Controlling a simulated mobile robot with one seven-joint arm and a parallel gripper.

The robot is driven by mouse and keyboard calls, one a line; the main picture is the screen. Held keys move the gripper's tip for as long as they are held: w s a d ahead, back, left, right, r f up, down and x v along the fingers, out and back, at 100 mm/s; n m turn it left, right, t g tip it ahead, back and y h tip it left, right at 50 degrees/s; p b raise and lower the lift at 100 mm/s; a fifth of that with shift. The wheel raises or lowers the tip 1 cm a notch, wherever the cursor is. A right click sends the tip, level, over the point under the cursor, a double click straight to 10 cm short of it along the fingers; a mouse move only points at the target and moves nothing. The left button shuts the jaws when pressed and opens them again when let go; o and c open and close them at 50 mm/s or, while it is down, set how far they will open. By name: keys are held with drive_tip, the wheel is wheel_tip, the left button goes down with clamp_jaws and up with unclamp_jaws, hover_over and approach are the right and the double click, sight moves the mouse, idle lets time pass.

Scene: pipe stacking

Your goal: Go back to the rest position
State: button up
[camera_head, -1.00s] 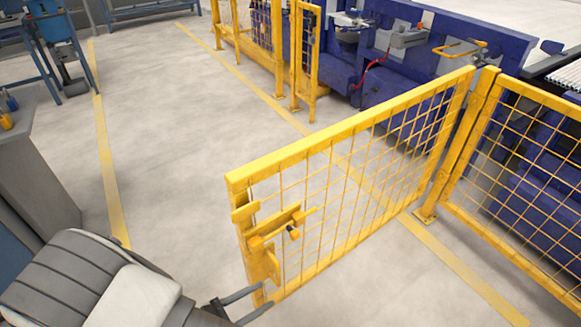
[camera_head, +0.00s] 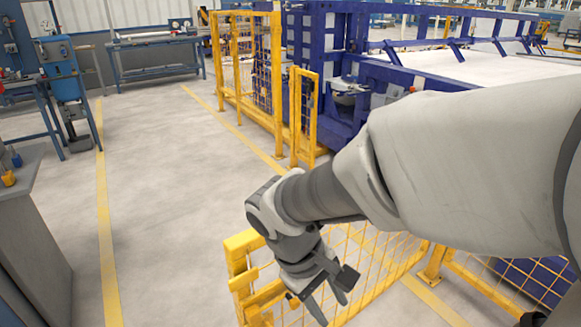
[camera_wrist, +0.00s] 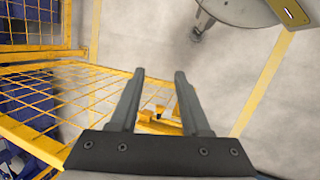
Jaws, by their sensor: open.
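My gripper (camera_head: 335,300) is at the end of my grey and white arm, which reaches across the right side of the head view. It is open and empty, in front of and above the yellow mesh gate (camera_head: 238,246). I cannot tell any contact between gripper and gate. My arm hides much of the gate in the head view.
The gate stands out from a yellow fence post (camera_head: 434,265). A blue machine (camera_head: 340,70) is behind more yellow fencing (camera_head: 250,80). A grey cabinet (camera_head: 30,245) stands at the left. The grey floor (camera_head: 170,180) between them is clear. A workbench (camera_head: 155,45) is at the back.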

drive_tip(key=s+d+r+m+t+y, duration=0.5)
drive_tip(key=d+r+m, duration=0.3)
drive_tip(key=r, duration=0.3)
wheel_tip(320, 180, up, 21)
drive_tip(key=p, duration=2.1)
drive_tip(key=shift+a+r+h+p, duration=0.2)
drive_tip(key=shift+a+h+p, duration=0.1)
drive_tip(key=shift+h, duration=0.1)
